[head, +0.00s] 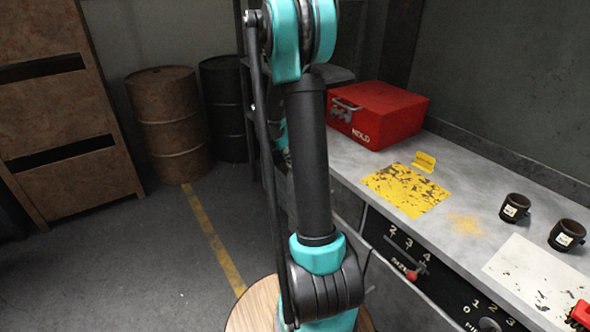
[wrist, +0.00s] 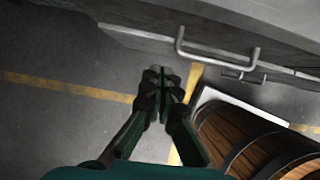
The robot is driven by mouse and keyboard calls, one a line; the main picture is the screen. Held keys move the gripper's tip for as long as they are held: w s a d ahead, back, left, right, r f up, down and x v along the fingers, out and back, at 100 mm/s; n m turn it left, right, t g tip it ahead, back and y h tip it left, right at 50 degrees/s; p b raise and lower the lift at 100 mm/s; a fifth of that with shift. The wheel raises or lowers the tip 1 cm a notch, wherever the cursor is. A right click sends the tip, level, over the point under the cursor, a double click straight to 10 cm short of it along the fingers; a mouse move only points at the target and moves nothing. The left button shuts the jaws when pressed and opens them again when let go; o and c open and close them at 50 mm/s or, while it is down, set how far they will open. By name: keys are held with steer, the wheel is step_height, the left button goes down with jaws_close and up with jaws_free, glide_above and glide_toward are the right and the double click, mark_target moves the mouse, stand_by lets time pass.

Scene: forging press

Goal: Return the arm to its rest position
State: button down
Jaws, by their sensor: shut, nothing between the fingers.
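My gripper (wrist: 163,85) shows in the wrist view, with its dark fingers together and nothing between them. It points down over the grey floor, in front of a grey cabinet front with metal handles (wrist: 215,58). In the head view my arm, teal and black, rises through the middle of the picture. The gripper itself is hidden there behind the arm.
A grey counter (head: 470,232) runs along the right, bearing a red box (head: 375,115), a yellow worn plate (head: 405,190), a white sheet (head: 535,275) and two dark cups (head: 515,208) (head: 567,235). Rusty (head: 170,125) and black (head: 224,105) barrels stand at the back.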

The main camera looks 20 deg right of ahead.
steer(key=shift+v, duration=1.45)
steer(key=s+a+f+m+t+y, duration=0.1)
steer(key=s+a+m, duration=0.3)
steer(key=s, duration=0.5)
steer(key=s+a+f+m+t+y, duration=0.1)
steer(key=s+a+m+y, duration=0.1)
steer(key=s+a+m, duration=0.3)
steer(key=s+a+f+m+t+y, duration=0.1)
steer(key=s+a+m, duration=0.4)
steer(key=s+m, duration=0.6)
steer(key=shift+s+a, duration=0.2)
steer(key=shift+s, duration=0.95)
steer(key=shift+d, duration=0.15)
